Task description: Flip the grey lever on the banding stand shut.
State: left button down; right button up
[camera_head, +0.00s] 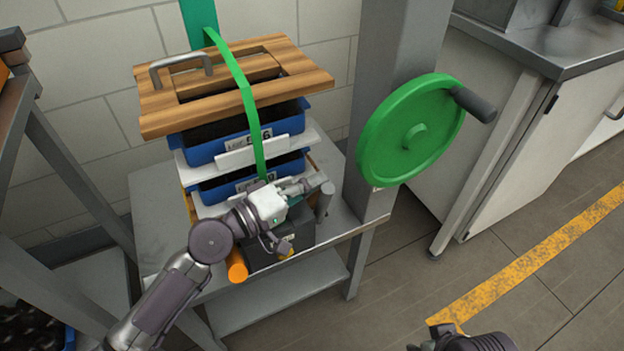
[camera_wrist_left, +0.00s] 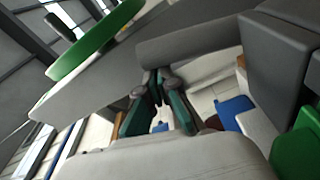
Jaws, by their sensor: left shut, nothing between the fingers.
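The banding stand (camera_head: 150,215) is a grey metal table with a dark tensioner box (camera_head: 300,232) on its front part. A grey cylindrical lever (camera_head: 325,200) stands up at the box's right side; a grey bar that looks like it crosses the left wrist view (camera_wrist_left: 190,38) just beyond the fingertips. My left gripper (camera_head: 308,186) is shut and empty, its tips close to the lever's top; its fingers (camera_wrist_left: 158,88) meet in the wrist view. I cannot tell whether they touch the lever. My right gripper (camera_head: 447,334) is only partly in view at the bottom edge.
Stacked blue crates (camera_head: 225,137) under a wooden lid (camera_head: 160,110) stand behind the box, with a green strap (camera_head: 247,95) over them. An orange handle (camera_head: 237,266) is left of the box. A green handwheel (camera_head: 395,140) on a grey post is at right.

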pick_arm(q)
jog(key=shift+r, duration=0.1)
notch_tip(320, 180, up, 10)
dwell(0.4)
